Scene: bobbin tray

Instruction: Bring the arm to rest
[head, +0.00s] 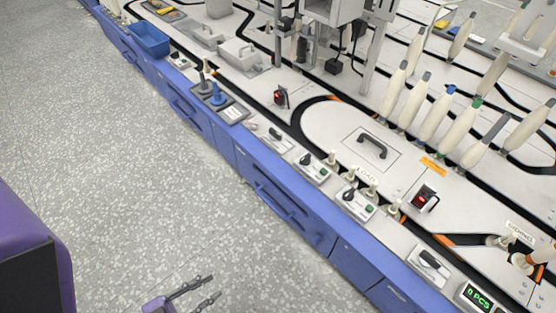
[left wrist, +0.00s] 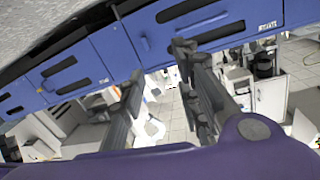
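My left gripper (head: 213,286) is at the bottom edge of the head view, over the bare floor and apart from the blue-fronted bench. Its two dark fingers are spread with a gap between them and nothing in it. In the left wrist view my left gripper (left wrist: 159,63) is also open and empty. Blue cabinet fronts show beyond its fingertips there. My right gripper is in neither view.
The long bench (head: 300,240) runs diagonally, with switches and upright bobbins (head: 437,118) on top. The speckled floor (head: 110,150) is clear.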

